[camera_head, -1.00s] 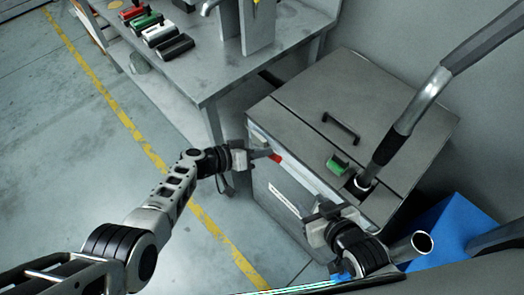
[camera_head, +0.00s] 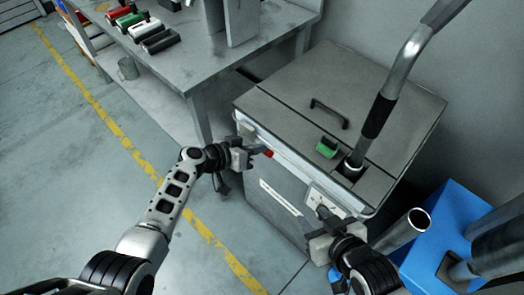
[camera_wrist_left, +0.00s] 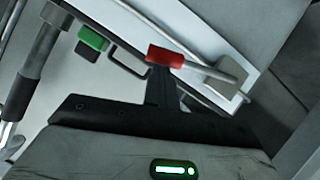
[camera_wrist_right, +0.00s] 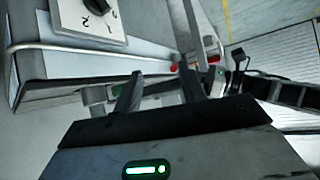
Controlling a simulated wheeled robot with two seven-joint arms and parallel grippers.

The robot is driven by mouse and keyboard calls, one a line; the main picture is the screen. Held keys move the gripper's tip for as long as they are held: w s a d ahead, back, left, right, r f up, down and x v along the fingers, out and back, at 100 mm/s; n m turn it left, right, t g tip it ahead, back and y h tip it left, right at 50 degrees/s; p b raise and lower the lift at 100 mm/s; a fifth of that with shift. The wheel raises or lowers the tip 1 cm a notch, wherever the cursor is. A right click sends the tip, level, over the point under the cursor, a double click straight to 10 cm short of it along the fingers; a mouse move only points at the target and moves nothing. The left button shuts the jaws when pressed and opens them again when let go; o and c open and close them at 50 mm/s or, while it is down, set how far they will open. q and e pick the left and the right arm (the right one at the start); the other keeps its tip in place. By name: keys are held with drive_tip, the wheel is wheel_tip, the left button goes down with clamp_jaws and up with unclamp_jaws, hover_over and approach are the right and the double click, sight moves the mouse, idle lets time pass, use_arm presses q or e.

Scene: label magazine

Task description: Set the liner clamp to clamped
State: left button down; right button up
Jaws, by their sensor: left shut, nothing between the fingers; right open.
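A lever with a red grip (camera_head: 267,153) sits at the front edge of the grey cabinet (camera_head: 290,125); I take it for the liner clamp. In the left wrist view the red grip (camera_wrist_left: 165,57) is on a thin metal rod running to a grey block (camera_wrist_left: 226,78). My left gripper (camera_head: 250,155) is shut and empty, its tips right at the red grip; I cannot tell whether they touch it. My right gripper (camera_head: 324,219) is open and empty before the cabinet's front, close to a panel with a numbered dial (camera_wrist_right: 97,14).
A green-and-black block (camera_head: 327,147) and a black handle (camera_head: 329,113) are on the cabinet lid. A thick metal pipe (camera_head: 392,80) rises from the lid. A blue box (camera_head: 455,205) stands at the right. A workbench (camera_head: 200,65) with coloured parts stands behind left.

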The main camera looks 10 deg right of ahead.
use_arm(q)
drive_tip(key=shift+s+d+f+m+y+b, duration=0.25)
drive_tip(key=shift+f+b, duration=0.15)
drive_tip(key=shift+f, duration=0.1)
drive_tip(key=shift+s+d+f+m+y+b, duration=0.15)
drive_tip(key=shift+f+m+b, duration=0.15)
drive_tip(key=shift+f, duration=0.2)
drive_tip(key=shift+s+d+f+m+t+y+b, duration=0.15)
drive_tip(key=shift+f+m+t+y+b, duration=0.15)
drive_tip(key=shift+f+m+t+b, duration=0.65)
drive_tip(key=shift+r+n+g, duration=0.2)
drive_tip(key=shift+n+g, duration=0.05)
drive_tip(key=shift+n, duration=0.15)
drive_tip(key=p+v, duration=0.1)
drive_tip(key=v, duration=1.5)
drive_tip(key=s+a+f+n+t+y, duration=0.2)
drive_tip(key=s+a+n+y, duration=0.4)
drive_tip(key=s, duration=0.5)
drive_tip(key=shift+a+n+t+y, duration=0.3)
drive_tip(key=shift+a+n+t, duration=0.1)
drive_tip(key=shift+n, duration=0.1)
drive_tip(key=shift+s+f, duration=0.15)
drive_tip(key=shift+f, duration=0.05)
